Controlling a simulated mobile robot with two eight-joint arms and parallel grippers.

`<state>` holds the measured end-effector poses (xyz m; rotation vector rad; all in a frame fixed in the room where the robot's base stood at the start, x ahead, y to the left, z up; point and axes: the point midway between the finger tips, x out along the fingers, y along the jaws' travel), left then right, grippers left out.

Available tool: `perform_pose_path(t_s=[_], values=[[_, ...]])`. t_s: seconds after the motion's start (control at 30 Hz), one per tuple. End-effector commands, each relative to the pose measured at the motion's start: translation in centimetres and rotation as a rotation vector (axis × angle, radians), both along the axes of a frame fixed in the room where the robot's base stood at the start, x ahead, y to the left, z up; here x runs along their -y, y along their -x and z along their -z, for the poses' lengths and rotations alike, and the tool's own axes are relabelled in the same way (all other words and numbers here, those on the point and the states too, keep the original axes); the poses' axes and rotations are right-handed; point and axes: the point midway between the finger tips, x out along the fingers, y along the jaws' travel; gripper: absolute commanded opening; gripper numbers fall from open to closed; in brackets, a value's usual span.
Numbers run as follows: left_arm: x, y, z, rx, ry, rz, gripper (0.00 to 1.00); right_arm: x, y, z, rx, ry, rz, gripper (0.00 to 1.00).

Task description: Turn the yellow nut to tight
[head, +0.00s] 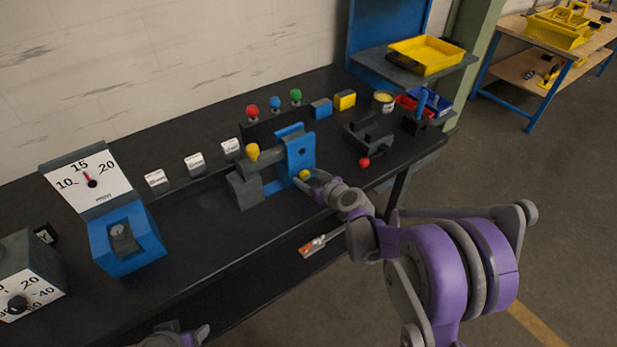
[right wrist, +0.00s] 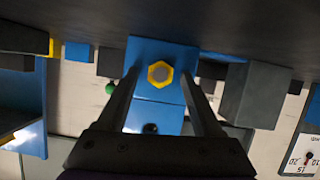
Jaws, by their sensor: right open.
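The yellow nut (right wrist: 160,73) is a hexagon around a grey bolt end on a blue block (right wrist: 154,112). In the head view the nut (head: 305,175) shows low on the front of the blue upright (head: 299,152), partly hidden by my gripper. My right gripper (head: 314,181) is at the nut; in the right wrist view its open fingers (right wrist: 160,77) stand on either side of it, with a gap showing on both sides. Whether the fingertips reach over the nut's depth I cannot tell. My left gripper (head: 196,333) shows only partly at the bottom edge.
A yellow knob (head: 252,152) on a grey lever stands just left of the upright. A dark vise-like block with a red knob (head: 364,162) is to the right. A blue gauge stand (head: 127,240) is at left. A red-handled tool (head: 312,246) lies below the bench top.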

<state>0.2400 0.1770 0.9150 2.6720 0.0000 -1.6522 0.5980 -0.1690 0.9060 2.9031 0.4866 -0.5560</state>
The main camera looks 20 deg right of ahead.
Motion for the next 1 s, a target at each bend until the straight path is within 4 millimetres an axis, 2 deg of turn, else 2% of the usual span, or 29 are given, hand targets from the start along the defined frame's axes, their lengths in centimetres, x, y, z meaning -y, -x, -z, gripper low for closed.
perform_pose_path(t_s=[0.1,0.4,0.5,0.77,1.0], values=[[0.00,0.00,0.00,0.000,0.000,0.000,0.71,0.01,0.02,-0.01,0.000,0.000,0.000,0.68],[0.00,0.00,0.00,0.000,0.000,0.000,0.71,0.02,0.04,-0.02,0.000,0.000,0.000,0.14],[0.00,0.00,0.00,0.000,0.000,0.000,0.71,0.02,0.04,-0.02,0.000,0.000,0.000,0.00],[0.00,0.00,0.01,0.000,0.000,0.000,0.71,0.07,0.04,-0.02,-0.003,-0.009,0.001,0.00],[0.00,0.03,0.12,-0.001,0.000,0.000,0.71,0.21,0.00,0.00,-0.032,-0.088,0.001,0.00]])
